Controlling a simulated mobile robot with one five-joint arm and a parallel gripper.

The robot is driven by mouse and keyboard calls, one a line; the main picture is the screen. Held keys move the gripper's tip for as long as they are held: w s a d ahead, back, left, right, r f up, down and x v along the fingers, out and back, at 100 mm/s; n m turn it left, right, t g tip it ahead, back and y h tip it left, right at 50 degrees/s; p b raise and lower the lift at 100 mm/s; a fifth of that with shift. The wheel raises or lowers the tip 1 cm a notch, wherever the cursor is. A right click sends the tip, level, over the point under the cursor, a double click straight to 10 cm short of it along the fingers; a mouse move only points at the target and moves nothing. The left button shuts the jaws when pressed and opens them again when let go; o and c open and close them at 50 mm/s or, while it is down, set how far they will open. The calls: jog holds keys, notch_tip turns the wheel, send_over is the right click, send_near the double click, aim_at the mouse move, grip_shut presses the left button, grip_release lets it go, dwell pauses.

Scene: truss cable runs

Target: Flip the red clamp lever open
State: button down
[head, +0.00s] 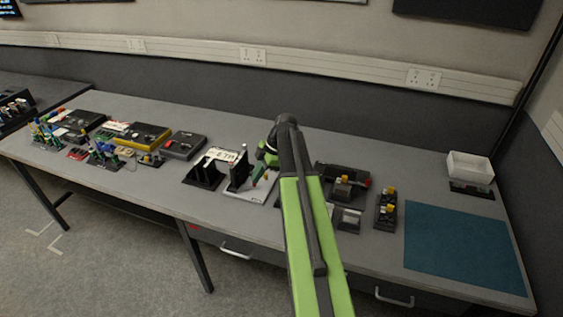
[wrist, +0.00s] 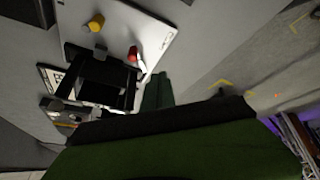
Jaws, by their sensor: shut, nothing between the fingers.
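The red clamp lever (wrist: 133,53) shows in the wrist view as a small red piece beside a pale stem, on a white base plate (wrist: 158,30). A black bracket (wrist: 100,80) stands next to it. My gripper (wrist: 156,88) is shut and empty, its dark green fingers close to the lever's pale stem. I cannot tell whether they touch. In the head view my gripper (head: 259,176) points down over the white plate (head: 252,190), right of the black bracket (head: 236,174). The lever is too small to make out clearly there.
A yellow knob (wrist: 96,22) stands on the same plate. Black fixtures (head: 343,187) and a yellow-knobbed block (head: 386,208) stand to the right, then a blue mat (head: 465,248) and a white bin (head: 470,168). Several devices crowd the bench's left side.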

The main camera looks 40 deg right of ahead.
jog(key=s+a+f+m+h, duration=0.1)
jog(key=s+a+m, duration=0.2)
jog(key=a, duration=0.6)
jog(key=s+a+m+g+h, duration=0.1)
jog(key=s+a+m+h, duration=0.1)
jog(key=a+m, duration=0.4)
jog(key=s+a+f+m+g+h, duration=0.1)
jog(key=s+a+m, duration=0.4)
jog(key=a, duration=0.8)
jog(key=shift+f+m+h, duration=0.3)
jog(key=shift+h, duration=0.1)
jog(key=shift+s, duration=0.1)
